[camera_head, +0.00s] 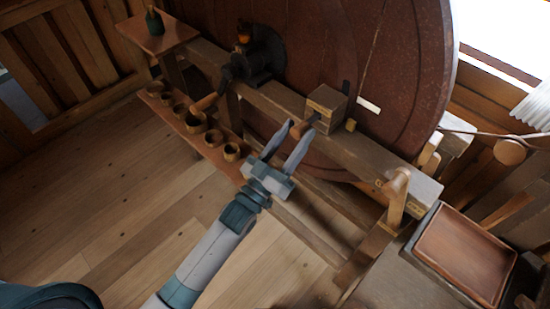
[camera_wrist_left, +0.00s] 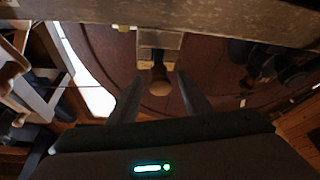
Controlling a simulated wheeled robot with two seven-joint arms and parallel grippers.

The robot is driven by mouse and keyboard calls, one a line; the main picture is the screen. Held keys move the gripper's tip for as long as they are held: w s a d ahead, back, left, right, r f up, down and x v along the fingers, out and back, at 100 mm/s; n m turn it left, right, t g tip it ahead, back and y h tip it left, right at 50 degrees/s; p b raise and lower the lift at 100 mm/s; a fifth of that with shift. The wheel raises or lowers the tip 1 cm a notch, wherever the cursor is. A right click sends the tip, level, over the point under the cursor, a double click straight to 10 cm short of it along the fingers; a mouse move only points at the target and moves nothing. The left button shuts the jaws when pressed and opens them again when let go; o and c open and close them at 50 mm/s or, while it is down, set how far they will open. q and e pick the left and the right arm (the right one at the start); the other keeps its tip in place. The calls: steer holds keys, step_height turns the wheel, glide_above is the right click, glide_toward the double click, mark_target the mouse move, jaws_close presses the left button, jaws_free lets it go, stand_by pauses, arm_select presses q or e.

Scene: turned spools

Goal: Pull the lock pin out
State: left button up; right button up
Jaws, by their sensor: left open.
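A wooden peg with a rounded end, which looks like the lock pin (camera_head: 299,130), sticks out from a wooden block (camera_head: 326,104) on the long beam. In the left wrist view the peg (camera_wrist_left: 159,82) points toward the camera, below the block (camera_wrist_left: 160,42). My left gripper (camera_head: 298,128) is open, its two fingers pointing at the block. In the left wrist view the peg's end lies between the fingertips (camera_wrist_left: 160,76), with gaps showing on both sides. Contact with the peg does not show. My right gripper is not in view.
The beam (camera_head: 270,97) runs in front of a large reddish-brown wheel (camera_head: 400,70). A dark metal fitting (camera_head: 262,55) sits farther left on the beam. A low shelf (camera_head: 155,99) carries several small cups. A wooden tray (camera_head: 466,252) is at lower right. The floor at left is clear.

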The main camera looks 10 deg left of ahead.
arm_select(q)
steer(key=b+v, duration=0.6)
steer(key=v, duration=1.1)
steer(key=shift+s, duration=0.2)
steer(key=shift+a, duration=0.1)
steer(key=w+a+f+g+y, duration=0.1)
steer(key=a+f+g+y, duration=0.1)
steer(key=f, duration=1)
steer(key=w+a+f+g+y, duration=0.2)
steer(key=f+y, duration=0.1)
steer(key=f, duration=0.8)
steer(key=s+a+f+g+y, duration=0.1)
steer(key=s+a+f+g, duration=0.15)
steer(key=f, duration=0.75)
steer(key=s+a+f+g+y, duration=0.2)
steer(key=s+f, duration=0.1)
steer(key=f, duration=0.7)
steer(key=s+a+f+g+y, duration=0.1)
steer(key=s+a+f+g, duration=0.1)
steer(key=s+f, duration=0.55)
steer(key=s+a+f+g+y, duration=0.1)
steer(key=s+a+f+g, duration=0.2)
steer(key=s+f, duration=0.4)
steer(key=s+a+f+g, duration=0.1)
steer(key=s+f, duration=0.3)
steer(key=s, duration=0.5)
steer(key=s+a+f+g+y, duration=0.1)
steer(key=s+f+g, duration=0.3)
steer(key=s, duration=0.6)
steer(key=shift+f, duration=0.65)
